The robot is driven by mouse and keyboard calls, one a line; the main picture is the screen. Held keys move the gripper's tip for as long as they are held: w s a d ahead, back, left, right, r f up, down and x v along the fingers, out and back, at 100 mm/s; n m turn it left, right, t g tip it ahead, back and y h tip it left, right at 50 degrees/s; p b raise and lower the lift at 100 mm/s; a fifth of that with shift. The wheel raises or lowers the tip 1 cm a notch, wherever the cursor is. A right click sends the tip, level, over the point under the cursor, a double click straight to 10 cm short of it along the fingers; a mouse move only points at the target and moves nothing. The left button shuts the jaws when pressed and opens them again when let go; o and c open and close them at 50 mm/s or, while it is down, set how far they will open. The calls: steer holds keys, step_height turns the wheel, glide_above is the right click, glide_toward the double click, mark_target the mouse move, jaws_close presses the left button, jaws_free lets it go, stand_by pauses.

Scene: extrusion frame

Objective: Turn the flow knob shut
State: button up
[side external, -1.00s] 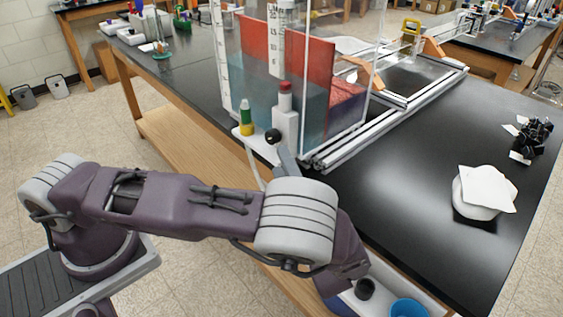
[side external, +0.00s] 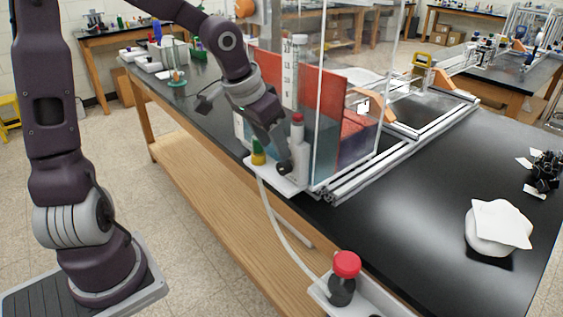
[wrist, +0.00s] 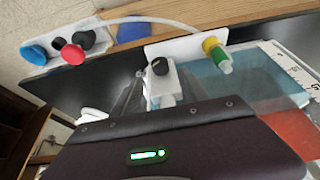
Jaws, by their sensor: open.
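A round black knob (wrist: 160,66) with a pale pointer mark sits on a white block on the white bracket (wrist: 190,48) at the tank's corner. I take it to be the flow knob. In the side view the black knob (side external: 284,168) shows just below my gripper (side external: 273,138), which is over the bracket near the tank wall. The other finger is hard to make out. Contact with the knob cannot be told.
A white red-capped bottle (side external: 298,135) stands close to my gripper. A clear tank (side external: 345,95) with red panels is behind. A hose (side external: 272,220) runs to a lower tray with a red cap (side external: 347,264) and other knobs.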

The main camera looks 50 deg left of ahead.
mark_target(282, 163)
steer(key=x, duration=0.7)
jaws_close()
